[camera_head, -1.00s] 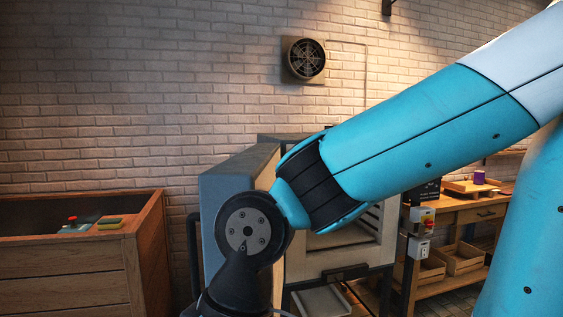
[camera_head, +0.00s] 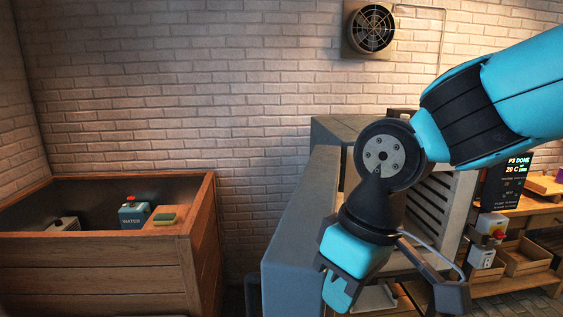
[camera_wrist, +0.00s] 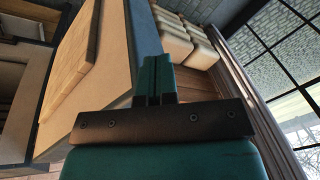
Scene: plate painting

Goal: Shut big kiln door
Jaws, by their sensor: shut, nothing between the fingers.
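The big kiln (camera_head: 335,128) stands against the brick wall with its door open and its slotted inner wall (camera_head: 432,200) showing. The blue-grey door (camera_head: 298,235) swings out toward me, left of my arm. My gripper (camera_head: 337,293) is shut and empty, low in front of the kiln, just right of the door in the picture. In the wrist view my shut teal fingers (camera_wrist: 157,75) lie beside the door's blue-grey edge (camera_wrist: 146,35), with the pale inner lining (camera_wrist: 82,75) to the left. I cannot tell whether they touch the door. The latch is not visible.
A wooden bin (camera_head: 100,268) with a blue water box (camera_head: 133,215) stands at the left. A control panel reading P3 DONE (camera_head: 505,175) and a wooden bench (camera_head: 525,275) are at the right. Pale blocks (camera_wrist: 180,40) show beyond my fingers in the wrist view.

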